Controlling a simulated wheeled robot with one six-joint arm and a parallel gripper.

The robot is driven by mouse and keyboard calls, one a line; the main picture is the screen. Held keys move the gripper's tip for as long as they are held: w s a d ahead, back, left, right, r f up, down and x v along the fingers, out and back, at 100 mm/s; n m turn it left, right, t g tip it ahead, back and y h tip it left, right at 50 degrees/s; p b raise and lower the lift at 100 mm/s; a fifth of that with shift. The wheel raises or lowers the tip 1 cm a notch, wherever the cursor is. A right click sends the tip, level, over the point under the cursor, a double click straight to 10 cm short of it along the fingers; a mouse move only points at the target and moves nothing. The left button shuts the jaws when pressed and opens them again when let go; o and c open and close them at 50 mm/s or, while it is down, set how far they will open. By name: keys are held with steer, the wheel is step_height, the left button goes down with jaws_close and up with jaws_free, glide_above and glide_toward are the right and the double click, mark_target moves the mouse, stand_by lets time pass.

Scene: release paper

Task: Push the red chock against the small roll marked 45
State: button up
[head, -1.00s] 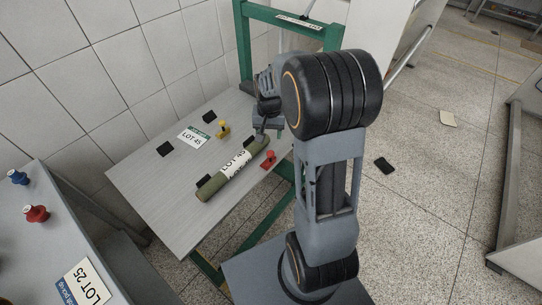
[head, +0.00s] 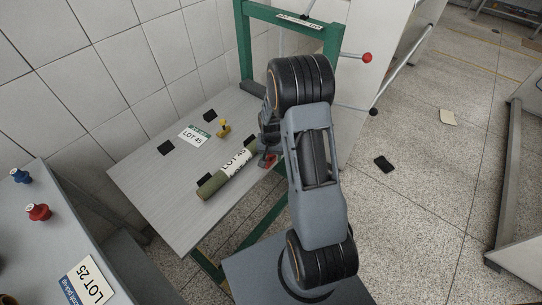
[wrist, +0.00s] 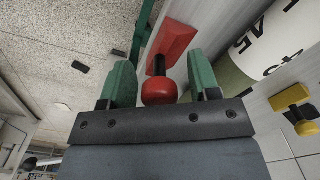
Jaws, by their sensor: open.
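The small roll (head: 211,187), olive with a white LOT 45 label, lies on the grey table (head: 150,192); its label also shows at the right of the wrist view (wrist: 272,42). The red chock (head: 267,162) sits on the table near the roll's far end, partly hidden by my gripper in the head view. In the wrist view the chock's red wedge (wrist: 173,40) lies ahead, apart from or close to the roll; contact cannot be told. Its red knob (wrist: 159,91) is between the green fingers of my open gripper (wrist: 161,82), which do not visibly clamp it.
A yellow chock (head: 223,128) stands on the roll's other side. Black pads and a LOT 45 card (head: 194,136) lie on the table. A green frame (head: 243,45) rises at the back.

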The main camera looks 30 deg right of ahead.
steer(key=shift+f, duration=0.35)
steer(key=c, duration=0.7)
steer(key=shift+w+a+b, duration=0.25)
steer(key=shift+w+a, duration=0.1)
steer(key=shift+w, duration=0.35)
steer(key=shift+w+a+b, duration=0.25)
steer(key=shift+w+a, duration=0.1)
steer(key=shift+w, duration=0.35)
steer(key=shift+s+d, duration=0.15)
steer(key=o, duration=0.7)
steer(key=shift+r, duration=0.1)
step_height(320, 180, up, 14)
